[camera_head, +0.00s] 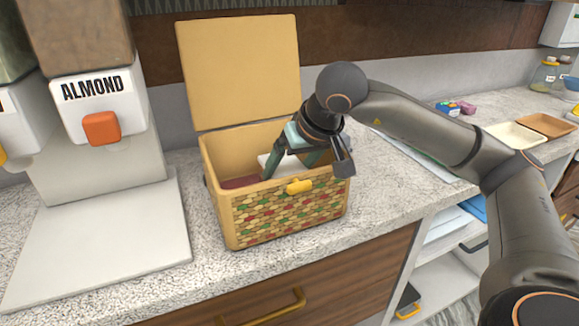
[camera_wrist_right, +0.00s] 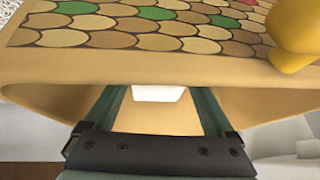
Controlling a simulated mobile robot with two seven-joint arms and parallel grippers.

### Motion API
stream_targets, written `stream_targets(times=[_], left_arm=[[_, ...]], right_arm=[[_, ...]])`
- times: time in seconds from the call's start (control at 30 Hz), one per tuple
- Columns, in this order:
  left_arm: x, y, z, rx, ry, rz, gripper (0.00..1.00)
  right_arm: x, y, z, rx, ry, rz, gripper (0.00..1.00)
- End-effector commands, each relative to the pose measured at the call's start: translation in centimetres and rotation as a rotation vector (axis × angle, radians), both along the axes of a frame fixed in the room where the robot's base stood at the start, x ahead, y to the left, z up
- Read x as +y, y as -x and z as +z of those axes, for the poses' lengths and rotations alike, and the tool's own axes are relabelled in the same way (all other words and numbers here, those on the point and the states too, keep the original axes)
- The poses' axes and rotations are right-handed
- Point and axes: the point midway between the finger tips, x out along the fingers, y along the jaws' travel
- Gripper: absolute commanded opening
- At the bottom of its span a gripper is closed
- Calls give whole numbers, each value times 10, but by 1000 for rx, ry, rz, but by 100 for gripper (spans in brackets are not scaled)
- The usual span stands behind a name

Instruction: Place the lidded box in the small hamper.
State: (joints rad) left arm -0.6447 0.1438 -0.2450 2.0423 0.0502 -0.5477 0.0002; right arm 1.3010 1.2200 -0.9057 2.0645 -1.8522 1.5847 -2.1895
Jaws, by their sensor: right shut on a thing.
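The small hamper (camera_head: 290,213) stands on the counter with its lid (camera_head: 240,70) raised at the back. Its front has a red, green and tan scale pattern and a yellow clasp. My right gripper (camera_head: 291,164) reaches down inside the hamper, behind its front wall. It is shut on a white thing (camera_head: 264,160), seemingly the lidded box, mostly hidden by the fingers and front wall. In the right wrist view a white piece of it (camera_wrist_right: 158,93) shows between the fingers (camera_wrist_right: 158,110). I cannot see whether it touches the hamper floor. My left gripper is out of view.
A dark red patch (camera_head: 239,183) shows low inside the hamper at the left. The ALMOND dispenser (camera_head: 100,130) with its pale base stands left of the hamper. Cream (camera_head: 515,135) and brown trays (camera_head: 548,124) lie far right. The counter's front edge is close to the hamper.

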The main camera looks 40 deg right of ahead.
Motion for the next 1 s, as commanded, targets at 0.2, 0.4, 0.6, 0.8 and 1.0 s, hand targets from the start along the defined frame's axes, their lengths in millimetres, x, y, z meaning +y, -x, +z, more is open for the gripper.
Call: stream_targets(times=[0.2,0.4,0.6,0.8,1.0], left_arm=[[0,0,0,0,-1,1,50],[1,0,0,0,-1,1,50],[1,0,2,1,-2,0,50],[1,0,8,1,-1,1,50],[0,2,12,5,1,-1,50]], right_arm=[[0,0,-1,0,-1,1,96],[0,0,-1,0,-1,1,100],[0,3,8,-2,-1,1,100],[0,22,42,-5,0,1,100],[0,45,78,-4,0,1,100]])
